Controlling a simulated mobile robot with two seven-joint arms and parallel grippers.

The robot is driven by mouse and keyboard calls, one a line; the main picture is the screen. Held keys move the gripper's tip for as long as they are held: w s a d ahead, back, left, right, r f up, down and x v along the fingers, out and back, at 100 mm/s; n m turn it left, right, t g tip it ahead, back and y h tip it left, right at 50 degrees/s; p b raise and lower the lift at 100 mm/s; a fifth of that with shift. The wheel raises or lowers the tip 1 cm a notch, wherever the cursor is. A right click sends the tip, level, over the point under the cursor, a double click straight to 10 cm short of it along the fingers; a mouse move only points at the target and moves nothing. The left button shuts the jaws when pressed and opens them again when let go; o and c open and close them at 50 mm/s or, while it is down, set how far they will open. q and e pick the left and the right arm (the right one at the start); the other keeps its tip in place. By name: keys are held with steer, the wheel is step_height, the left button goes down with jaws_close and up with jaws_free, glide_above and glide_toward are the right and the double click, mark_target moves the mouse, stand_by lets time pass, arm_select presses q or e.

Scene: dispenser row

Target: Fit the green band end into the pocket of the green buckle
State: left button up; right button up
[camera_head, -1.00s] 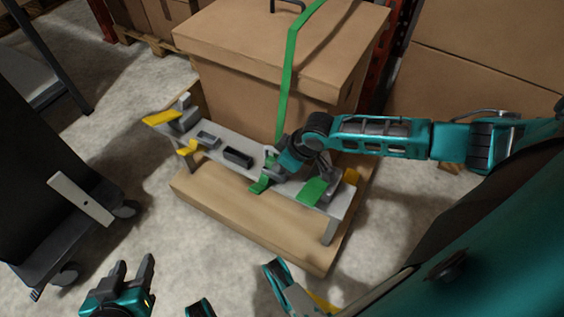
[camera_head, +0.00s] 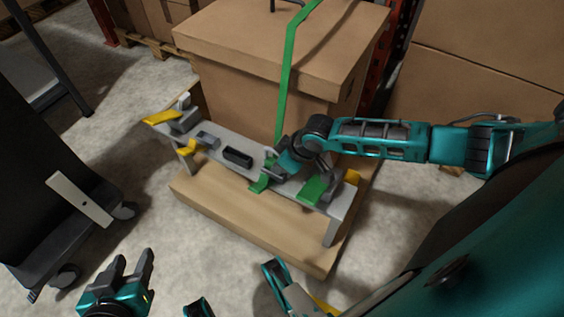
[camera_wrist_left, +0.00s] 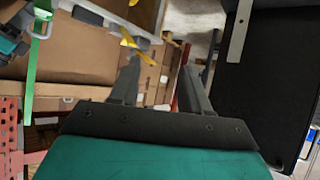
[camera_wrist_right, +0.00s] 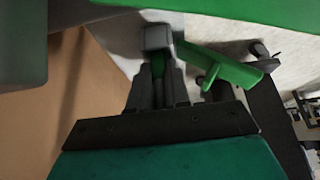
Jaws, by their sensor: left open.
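A green band (camera_head: 286,85) comes down the front of the large carton to the grey bench. My right gripper (camera_head: 272,174) is low over the bench at the band's lower end. In the right wrist view its fingers (camera_wrist_right: 158,88) are close together on a narrow green piece, seemingly the band end (camera_wrist_right: 158,66), against a grey block (camera_wrist_right: 157,38). A green channel-like piece (camera_wrist_right: 226,72), perhaps the buckle, lies beside the fingers. In the head view green parts show left (camera_head: 260,185) and right (camera_head: 313,189) of the gripper. Whether the end is in a pocket is hidden. My left gripper (camera_head: 133,266) is open and empty, away from the bench.
The grey bench (camera_head: 222,148) carries dark blocks (camera_head: 238,156) and yellow parts (camera_head: 162,117) to the left. It stands on a cardboard base (camera_head: 240,222) before the large carton (camera_head: 250,105). A black cart (camera_head: 50,190) is at left.

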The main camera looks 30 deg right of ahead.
steer(key=shift+o, duration=1.2)
steer(key=shift+s+f, duration=0.5)
steer(key=shift+o, duration=0.3)
steer(key=w+p+v, duration=0.1)
steer(key=p+v, duration=0.5)
steer(key=v, duration=0.6)
steer(key=shift+r, duration=0.55)
arm_select(q)
steer(key=r, duration=0.2)
steer(key=a+r, duration=0.1)
steer(key=shift+s+a+r+y, duration=0.1)
steer(key=shift+s+r+y, duration=0.1)
steer(key=shift+s+y, duration=0.1)
arm_select(e)
steer(key=shift+s+d+r, duration=0.15)
steer(key=shift+r, duration=0.2)
arm_select(q)
steer(key=shift+w, duration=0.1)
